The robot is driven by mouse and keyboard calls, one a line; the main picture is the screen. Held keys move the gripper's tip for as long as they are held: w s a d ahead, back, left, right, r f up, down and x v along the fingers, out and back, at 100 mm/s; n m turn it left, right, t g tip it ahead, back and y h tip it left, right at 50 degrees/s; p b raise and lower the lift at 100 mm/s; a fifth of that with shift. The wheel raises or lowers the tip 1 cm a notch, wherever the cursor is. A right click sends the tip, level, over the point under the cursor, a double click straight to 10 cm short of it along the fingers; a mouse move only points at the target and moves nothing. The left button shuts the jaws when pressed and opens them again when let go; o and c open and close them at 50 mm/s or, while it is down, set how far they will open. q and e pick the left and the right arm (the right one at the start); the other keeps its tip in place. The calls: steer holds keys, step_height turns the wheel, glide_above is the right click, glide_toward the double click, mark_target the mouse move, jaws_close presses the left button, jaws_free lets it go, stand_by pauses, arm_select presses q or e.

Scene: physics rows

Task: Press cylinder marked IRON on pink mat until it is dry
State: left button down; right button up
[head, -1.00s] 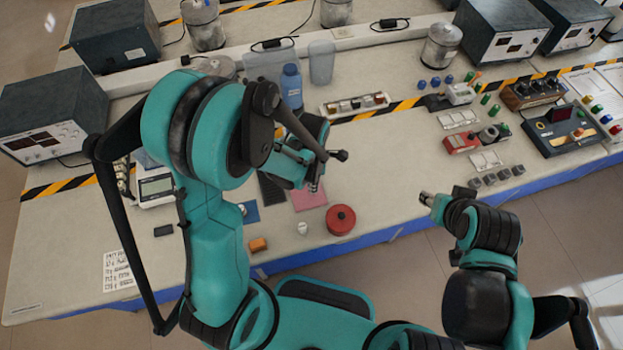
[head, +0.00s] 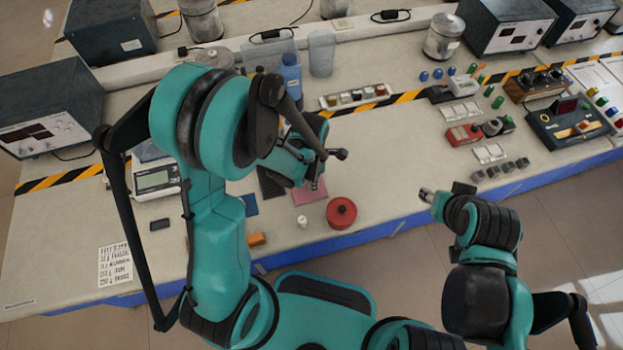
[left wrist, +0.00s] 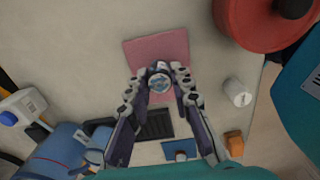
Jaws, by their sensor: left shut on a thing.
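The pink mat (head: 306,197) lies on the bench, partly hidden by my left arm in the head view; it also shows in the left wrist view (left wrist: 153,50). My left gripper (head: 317,184) is over the mat. In the left wrist view its fingers (left wrist: 161,76) are shut on a small cylinder (left wrist: 160,83) with a bluish, pale top. Its marking is too small to read. I cannot tell whether the cylinder touches the mat. My right gripper (head: 427,195) is off the bench's front edge, and its jaw state is unclear.
A red round container (head: 341,213) and a small white cylinder (head: 302,221) stand near the mat. An orange block (head: 257,239), a dark blue pad (head: 250,205) and a blue bottle (head: 291,78) are close by. Bench space right of the red container is clear.

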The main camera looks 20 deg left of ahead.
arm_select(q)
steer(key=shift+f+b, duration=0.65)
steer(key=shift+b, duration=0.15)
stand_by(1.5)
steer(key=shift+r, duration=0.15)
steer(key=shift+w+d+r+p, duration=0.15)
steer(key=shift+d+r+p, duration=0.1)
steer(key=shift+r+p, duration=0.3)
steer(key=shift+f+b, duration=0.65)
steer(key=shift+b, duration=0.15)
stand_by(0.5)
stand_by(1.3)
steer(key=shift+a+r+p, duration=0.25)
steer(key=shift+r+p, duration=0.1)
steer(key=shift+r, duration=0.35)
